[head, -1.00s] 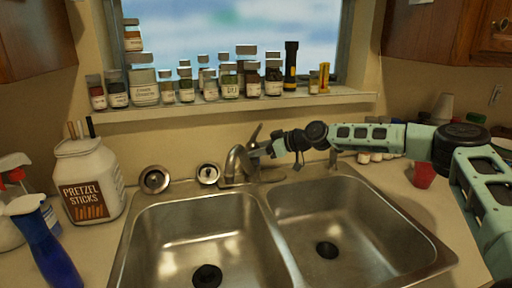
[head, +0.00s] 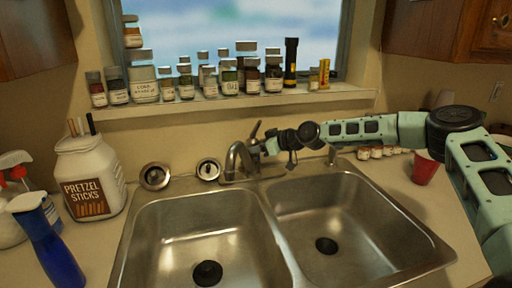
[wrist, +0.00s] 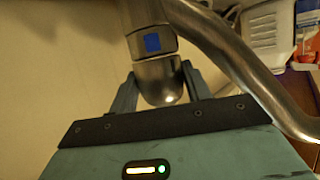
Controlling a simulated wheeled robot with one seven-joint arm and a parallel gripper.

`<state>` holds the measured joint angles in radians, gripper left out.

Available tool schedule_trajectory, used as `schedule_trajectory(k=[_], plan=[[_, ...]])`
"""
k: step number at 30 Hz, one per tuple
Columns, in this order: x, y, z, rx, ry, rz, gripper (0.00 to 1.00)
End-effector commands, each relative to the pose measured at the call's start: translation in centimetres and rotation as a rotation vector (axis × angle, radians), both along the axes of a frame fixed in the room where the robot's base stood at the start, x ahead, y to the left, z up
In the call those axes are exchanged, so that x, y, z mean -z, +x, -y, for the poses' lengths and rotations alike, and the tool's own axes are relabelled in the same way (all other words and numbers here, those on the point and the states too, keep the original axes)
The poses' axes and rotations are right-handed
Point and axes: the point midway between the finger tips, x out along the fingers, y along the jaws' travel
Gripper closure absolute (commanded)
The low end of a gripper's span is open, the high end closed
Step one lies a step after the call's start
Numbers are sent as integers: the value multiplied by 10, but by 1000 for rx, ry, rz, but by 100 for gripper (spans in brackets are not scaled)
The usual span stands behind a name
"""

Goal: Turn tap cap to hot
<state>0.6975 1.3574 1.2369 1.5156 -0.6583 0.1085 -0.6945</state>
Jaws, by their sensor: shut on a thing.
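The metal tap (head: 238,160) stands behind the double sink, its curved spout towards the left basin. Its lever (head: 256,129) points up in the head view. In the wrist view, the tap cap (wrist: 155,72) is a rounded metal piece with a blue square mark (wrist: 152,43) just above it. My gripper (wrist: 158,82) is shut on the cap, with one finger on each side. In the head view, my gripper (head: 271,147) reaches the tap from the right, and its fingertips are hard to make out. The spout (wrist: 235,60) passes close to the right finger in the wrist view.
The sink (head: 200,235) lies in front. Drain strainers (head: 155,176) and a pretzel jar (head: 92,180) stand to the left, beside a blue spray bottle (head: 45,240). Several spice jars line the sill (head: 230,104) above. A red cup (head: 425,170) stands right, below my arm.

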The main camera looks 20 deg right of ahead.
Motion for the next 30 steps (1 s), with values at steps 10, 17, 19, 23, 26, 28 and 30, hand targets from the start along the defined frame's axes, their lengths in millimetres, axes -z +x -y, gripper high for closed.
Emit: schedule_trajectory(k=[10, 17, 19, 23, 26, 28, 30], plan=[[2, -5, -9, 168, -5, -2, 75], [4, -6, -9, 273, -2, -5, 75], [3, -6, -7, 293, 0, -3, 75], [3, -6, -6, 309, 0, -3, 75], [2, -6, -5, 309, 2, -3, 75], [2, -5, -5, 309, 2, -3, 75], [2, -5, -5, 309, 2, -3, 75]])
